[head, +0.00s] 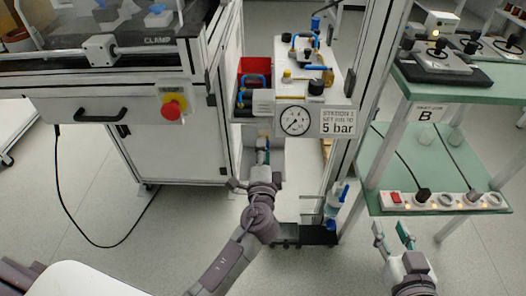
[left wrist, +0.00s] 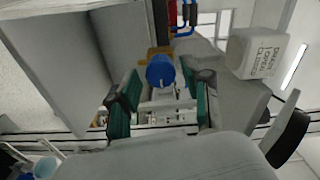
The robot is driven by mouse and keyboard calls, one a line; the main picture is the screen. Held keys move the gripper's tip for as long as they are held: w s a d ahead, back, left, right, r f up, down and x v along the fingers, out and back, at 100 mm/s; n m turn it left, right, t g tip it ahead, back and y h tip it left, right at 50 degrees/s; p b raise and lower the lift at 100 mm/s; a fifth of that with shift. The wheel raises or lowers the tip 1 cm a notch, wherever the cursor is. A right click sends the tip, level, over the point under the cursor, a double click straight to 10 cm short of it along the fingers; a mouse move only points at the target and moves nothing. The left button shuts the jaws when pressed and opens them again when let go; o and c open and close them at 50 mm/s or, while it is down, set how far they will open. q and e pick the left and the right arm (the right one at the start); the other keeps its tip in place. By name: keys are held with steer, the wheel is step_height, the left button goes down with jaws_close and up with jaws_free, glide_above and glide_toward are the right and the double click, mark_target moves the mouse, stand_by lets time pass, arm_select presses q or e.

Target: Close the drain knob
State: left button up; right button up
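A blue knob (left wrist: 160,70) on a brass-coloured fitting shows in the left wrist view, just ahead of my left gripper. It is hidden in the head view. My left gripper (left wrist: 162,100) is open, with one green-padded finger on each side below the knob. The knob lines up with the gap between the fingers; I cannot tell whether either finger touches it. In the head view my left gripper (head: 262,152) is under the station's front, below the pressure gauge (head: 295,121). My right gripper (head: 393,237) is open and empty, below the right shelf.
A white container (left wrist: 255,55) with drain lettering is right of the knob in the left wrist view. A grey panel (left wrist: 55,75) stands left. The white cabinet (head: 178,150) and the green shelf (head: 385,155) with a power strip (head: 440,201) flank the station.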

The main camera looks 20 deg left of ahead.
arm_select(q)
steer(key=shift+s, duration=0.1)
steer(key=v, duration=1.2)
stand_by(0.4)
